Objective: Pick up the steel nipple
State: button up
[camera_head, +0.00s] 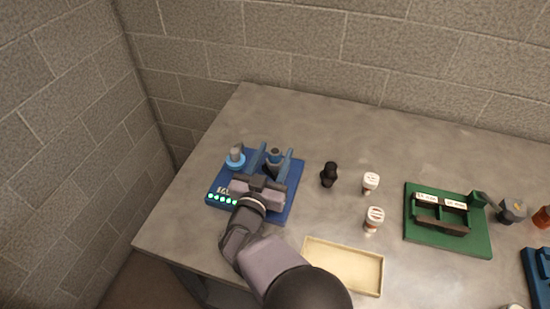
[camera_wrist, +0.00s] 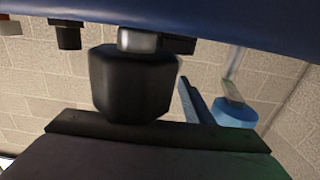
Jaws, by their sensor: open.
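A grey metallic cylinder on a round light-blue seat (camera_head: 235,162) stands at the back left of the blue fixture (camera_head: 283,212) in the head view. It may be the steel nipple, but I cannot tell for certain. In the wrist view the light-blue piece (camera_wrist: 235,113) shows at the right. A short bright metal cylinder (camera_wrist: 138,40) touches a black faceted block (camera_wrist: 130,85) there. My gripper (camera_head: 262,183) is open, low over the middle of the fixture. Its fingertips are not clearly visible, and my arm hides part of the fixture's front.
Blue uprights (camera_head: 285,165) and a dark-topped part (camera_head: 275,157) stand behind my gripper. A black fitting (camera_head: 329,175) and two white-capped pieces (camera_head: 370,183) stand to the right. An empty cream tray (camera_head: 343,252) lies in front. A green fixture (camera_head: 465,239) is farther right.

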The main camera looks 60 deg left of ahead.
jog(key=shift+w+a, duration=0.3)
jog(key=shift+w, duration=0.05)
grip_shut()
jog(key=shift+r, duration=0.15)
